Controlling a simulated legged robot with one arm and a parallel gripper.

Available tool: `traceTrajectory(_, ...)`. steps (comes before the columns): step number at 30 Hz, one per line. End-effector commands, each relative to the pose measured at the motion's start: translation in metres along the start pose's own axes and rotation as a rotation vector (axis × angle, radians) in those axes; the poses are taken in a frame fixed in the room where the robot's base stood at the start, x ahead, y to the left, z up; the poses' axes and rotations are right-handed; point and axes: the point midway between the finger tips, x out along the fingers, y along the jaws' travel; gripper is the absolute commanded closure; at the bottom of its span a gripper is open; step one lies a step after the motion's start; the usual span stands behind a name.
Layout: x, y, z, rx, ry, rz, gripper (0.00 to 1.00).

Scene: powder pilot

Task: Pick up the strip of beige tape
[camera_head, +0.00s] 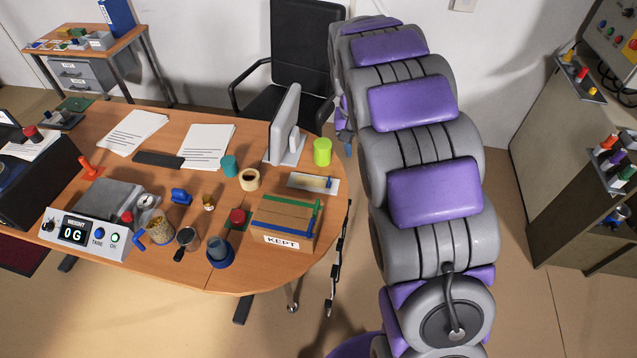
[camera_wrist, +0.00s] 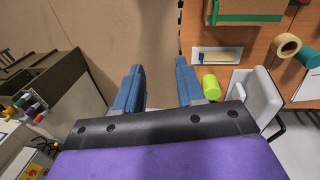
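A thin beige strip, which looks like the tape strip (camera_head: 311,180), lies on a white card (camera_head: 298,185) near the right edge of the desk, with a small blue piece at its right end. My gripper (camera_wrist: 159,65) is open and empty, with blue fingers apart over the floor beyond the desk edge.
A cardboard box marked KEPT (camera_head: 283,221) stands in front of the card. A lime cylinder (camera_head: 322,151) and a monitor (camera_head: 284,125) stand behind it. A teal cylinder (camera_head: 229,166) is left of the roll. Floor is free right of the desk (camera_head: 215,282).

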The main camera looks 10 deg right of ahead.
Motion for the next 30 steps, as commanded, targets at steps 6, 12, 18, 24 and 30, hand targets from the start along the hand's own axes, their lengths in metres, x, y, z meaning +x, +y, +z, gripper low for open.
traceTrajectory(6, 0.042, -0.023, -0.06, 0.024, 0.026, -0.007, 0.61)
traceTrajectory(12, 0.083, -0.047, -0.106, 0.041, 0.051, -0.03, 0.61)
traceTrajectory(18, 0.13, -0.074, -0.142, 0.06, 0.07, -0.068, 0.61)
traceTrajectory(24, 0.168, -0.096, -0.164, 0.079, 0.081, -0.111, 0.61)
traceTrajectory(30, 0.184, -0.106, -0.172, 0.089, 0.088, -0.133, 0.61)
